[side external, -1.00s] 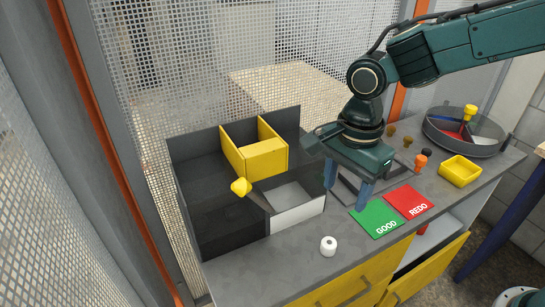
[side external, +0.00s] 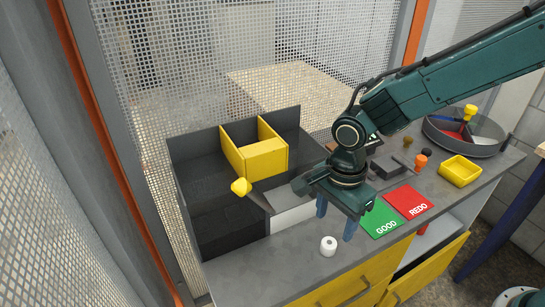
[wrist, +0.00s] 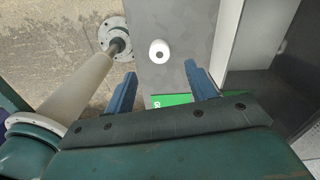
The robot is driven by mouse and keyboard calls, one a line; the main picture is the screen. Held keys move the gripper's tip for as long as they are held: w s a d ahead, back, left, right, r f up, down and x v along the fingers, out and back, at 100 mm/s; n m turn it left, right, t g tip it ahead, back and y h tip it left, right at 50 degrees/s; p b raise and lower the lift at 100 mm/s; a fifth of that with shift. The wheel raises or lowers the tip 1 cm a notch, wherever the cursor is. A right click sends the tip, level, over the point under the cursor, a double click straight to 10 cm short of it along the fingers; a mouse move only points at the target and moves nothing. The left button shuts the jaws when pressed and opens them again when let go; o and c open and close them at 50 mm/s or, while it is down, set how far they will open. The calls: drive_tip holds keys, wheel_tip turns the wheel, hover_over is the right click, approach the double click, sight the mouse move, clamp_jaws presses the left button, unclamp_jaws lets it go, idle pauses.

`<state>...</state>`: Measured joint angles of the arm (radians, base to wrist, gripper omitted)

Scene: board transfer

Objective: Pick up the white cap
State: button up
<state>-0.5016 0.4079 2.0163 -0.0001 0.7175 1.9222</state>
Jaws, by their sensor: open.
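The white cap (side external: 328,246) stands on the grey worktop near its front edge, with a dark hole in its top. In the wrist view the white cap (wrist: 159,51) lies ahead of the fingertips, roughly midway between them. My gripper (side external: 337,222) is open and empty, with its two blue fingers pointing down above the worktop. In the side view the fingers are behind and slightly right of the cap, apart from it. The wrist view also shows my open gripper (wrist: 160,78).
The green GOOD card (side external: 382,218) and red REDO card (side external: 409,203) lie right of my gripper. Black, yellow and white bins (side external: 235,225) stand on the left. A yellow tray (side external: 460,171) and round divided tray (side external: 480,146) are at right. Worktop around the cap is clear.

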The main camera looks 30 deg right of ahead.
sight(329, 242)
drive_tip(key=shift+f, duration=0.6)
drive_tip(key=shift+f, duration=0.1)
drive_tip(key=shift+a+f, duration=0.1)
drive_tip(key=shift+f, duration=2.4)
drive_tip(key=c, duration=1.1)
drive_tip(key=shift+o, duration=0.2)
drive_tip(key=shift+r, duration=0.15)
wheel_tip(329, 242, up, 20)
